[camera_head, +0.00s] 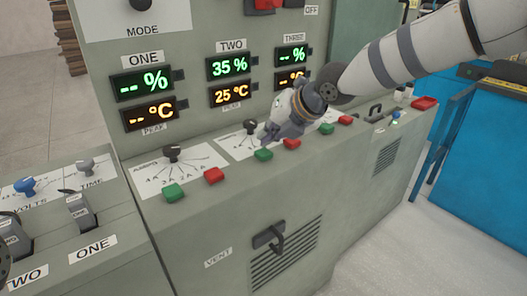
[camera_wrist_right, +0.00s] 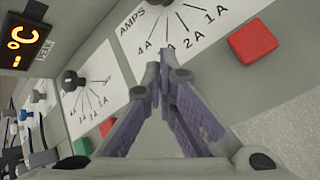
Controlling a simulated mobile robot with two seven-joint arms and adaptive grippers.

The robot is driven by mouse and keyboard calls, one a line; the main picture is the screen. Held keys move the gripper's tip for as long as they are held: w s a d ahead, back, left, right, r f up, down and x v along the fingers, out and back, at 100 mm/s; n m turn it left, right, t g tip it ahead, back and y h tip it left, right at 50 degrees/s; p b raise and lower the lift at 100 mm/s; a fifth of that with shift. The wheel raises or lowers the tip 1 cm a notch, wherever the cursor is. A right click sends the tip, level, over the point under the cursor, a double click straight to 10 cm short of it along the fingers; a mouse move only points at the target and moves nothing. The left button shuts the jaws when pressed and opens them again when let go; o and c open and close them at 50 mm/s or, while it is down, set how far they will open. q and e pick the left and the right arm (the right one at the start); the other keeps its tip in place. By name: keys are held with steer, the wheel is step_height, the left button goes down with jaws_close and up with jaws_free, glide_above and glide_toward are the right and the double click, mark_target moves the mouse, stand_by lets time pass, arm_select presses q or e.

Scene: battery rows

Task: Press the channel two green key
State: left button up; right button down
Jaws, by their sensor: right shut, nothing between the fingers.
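The channel two green key (camera_head: 264,155) is on the sloped ledge below the TWO displays. The channel two red key (camera_head: 292,143) is just right of it and also shows in the right wrist view (camera_wrist_right: 252,40). My right gripper (camera_head: 267,141) is shut and empty, its fingertips just above and behind the green key in the head view. I cannot tell whether they touch it. In the right wrist view the shut fingers (camera_wrist_right: 165,65) lie over the AMPS dial plate, and the channel two green key is hidden there. My left gripper is not in view.
The channel one green key (camera_head: 173,193) and red key (camera_head: 214,175) are on the left. The channel three green key (camera_head: 327,129) and red key (camera_head: 345,120) are on the right. A dial knob (camera_head: 250,127) stands close beside my right gripper. A vent handle (camera_head: 270,237) juts out below.

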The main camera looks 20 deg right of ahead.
mark_target(267, 151)
steer(key=shift+f, duration=0.1)
stand_by(0.5)
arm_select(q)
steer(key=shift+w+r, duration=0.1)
arm_select(e)
steer(key=shift+f, duration=0.3)
steer(key=shift+f, duration=0.5)
stand_by(0.5)
steer(key=shift+r, duration=0.1)
steer(key=shift+r+p, duration=0.35)
steer(key=shift+r, duration=0.5)
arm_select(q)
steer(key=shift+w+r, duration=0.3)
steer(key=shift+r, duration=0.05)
arm_select(e)
steer(key=shift+r+p, duration=0.4)
steer(key=shift+r, duration=2.1)
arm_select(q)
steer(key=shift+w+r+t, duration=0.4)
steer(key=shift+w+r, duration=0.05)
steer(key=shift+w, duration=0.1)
